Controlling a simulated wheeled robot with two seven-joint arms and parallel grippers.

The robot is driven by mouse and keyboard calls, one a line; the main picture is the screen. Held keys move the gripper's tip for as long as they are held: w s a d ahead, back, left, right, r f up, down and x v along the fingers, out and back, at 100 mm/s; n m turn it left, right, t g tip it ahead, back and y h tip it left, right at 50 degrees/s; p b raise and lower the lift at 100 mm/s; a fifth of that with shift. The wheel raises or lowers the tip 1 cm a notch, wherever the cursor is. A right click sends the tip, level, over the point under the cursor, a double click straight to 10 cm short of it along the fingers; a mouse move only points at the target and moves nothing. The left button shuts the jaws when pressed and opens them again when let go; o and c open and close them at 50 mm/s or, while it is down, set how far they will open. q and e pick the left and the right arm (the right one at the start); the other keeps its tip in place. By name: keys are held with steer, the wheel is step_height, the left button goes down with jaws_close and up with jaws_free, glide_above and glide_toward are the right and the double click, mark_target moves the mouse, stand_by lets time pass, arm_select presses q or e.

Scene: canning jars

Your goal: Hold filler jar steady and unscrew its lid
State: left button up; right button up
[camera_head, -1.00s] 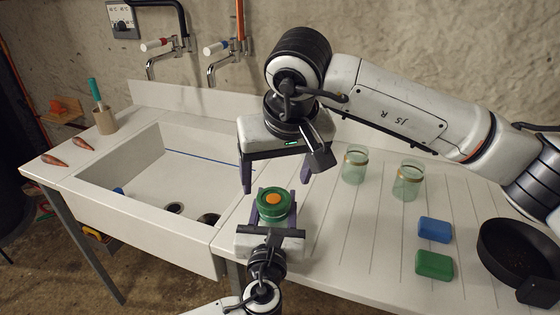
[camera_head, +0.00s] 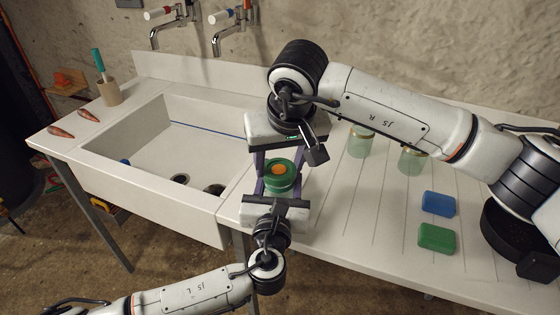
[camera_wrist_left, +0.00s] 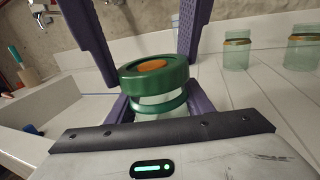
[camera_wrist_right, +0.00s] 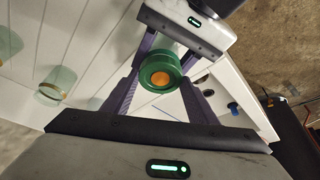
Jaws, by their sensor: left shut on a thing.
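The filler jar (camera_wrist_left: 158,103) is pale glass with a green band and a green lid (camera_head: 279,174) that has an orange centre. It stands upright at the front edge of the counter. My left gripper (camera_head: 278,193) is shut on the jar from the front, its purple fingers low on either side of the glass. My right gripper (camera_head: 279,165) reaches in from behind. Its purple fingers are spread on either side of the lid, and the left wrist view shows gaps between them and the lid. The fingers partly hide the jar's body in the head view.
Two empty glass jars (camera_head: 361,143) (camera_head: 412,160) stand behind right. A blue block (camera_head: 438,203), a green block (camera_head: 436,238) and a dark pan (camera_head: 508,232) are on the right. The sink (camera_head: 160,160) is on the left. The ribbed counter between is clear.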

steer(key=shift+o, duration=1.4)
steer(key=c, duration=0.5)
steer(key=shift+d+n+y, duration=0.15)
steer(key=shift+n+y, duration=0.15)
steer(key=shift+n, duration=0.4)
steer(key=n+y, duration=0.1)
steer(key=n, duration=0.2)
steer(key=shift+g, duration=0.4)
steer(key=o, duration=1.2)
